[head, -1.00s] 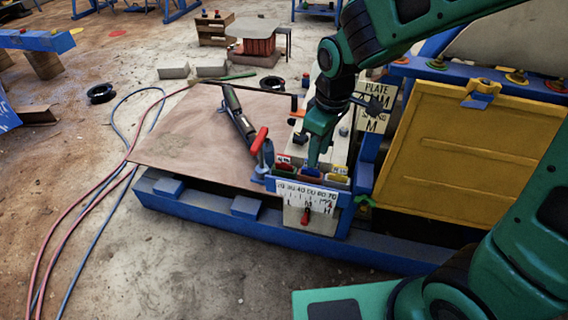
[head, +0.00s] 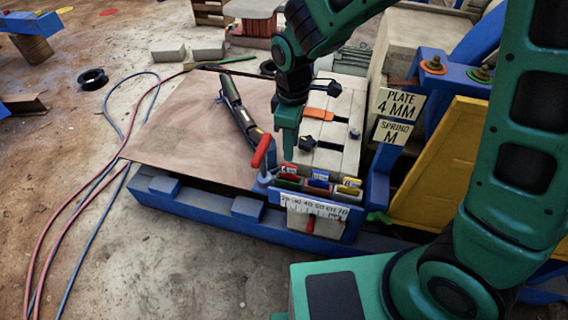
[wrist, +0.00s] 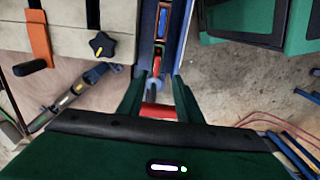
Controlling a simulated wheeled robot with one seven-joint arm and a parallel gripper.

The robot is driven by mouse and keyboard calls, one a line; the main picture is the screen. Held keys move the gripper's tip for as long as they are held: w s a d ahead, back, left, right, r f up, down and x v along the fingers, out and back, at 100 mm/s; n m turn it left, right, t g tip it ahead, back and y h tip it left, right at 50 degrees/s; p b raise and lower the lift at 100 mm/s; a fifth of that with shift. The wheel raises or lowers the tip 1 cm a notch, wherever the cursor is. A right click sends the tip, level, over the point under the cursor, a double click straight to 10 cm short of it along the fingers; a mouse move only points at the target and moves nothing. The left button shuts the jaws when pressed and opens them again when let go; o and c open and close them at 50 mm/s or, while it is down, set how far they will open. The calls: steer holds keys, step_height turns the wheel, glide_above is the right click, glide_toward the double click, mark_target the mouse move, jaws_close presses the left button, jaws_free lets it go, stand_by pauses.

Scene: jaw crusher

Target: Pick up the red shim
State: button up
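The red shim (head: 289,169) stands in the left slot of a small rack on the front of the blue machine frame. In the wrist view the red shim (wrist: 157,63) shows between and just beyond my fingertips. My gripper (head: 289,153) points down at the rack's left end. In the wrist view my gripper (wrist: 159,82) has its two fingers apart with nothing clearly held between them. Whether a fingertip touches the shim cannot be told.
A blue shim (head: 319,182) and a yellow shim (head: 349,187) stand to the right. A red clamp handle (head: 262,150) rises close to my gripper's left. A scale plate (head: 314,208) hangs below the rack. Sign plates (head: 398,103) stand at right.

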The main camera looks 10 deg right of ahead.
glide_above(289, 165)
steer(key=f, duration=0.4)
steer(key=shift+s+d+f, duration=0.15)
steer(key=shift+d+f, duration=0.05)
steer(key=shift+f, duration=0.05)
steer(key=shift+w+a+f, duration=0.1)
steer(key=shift+f, duration=1.5)
steer(key=shift+w+a+f, duration=0.1)
steer(key=shift+f, duration=1.45)
jaws_close()
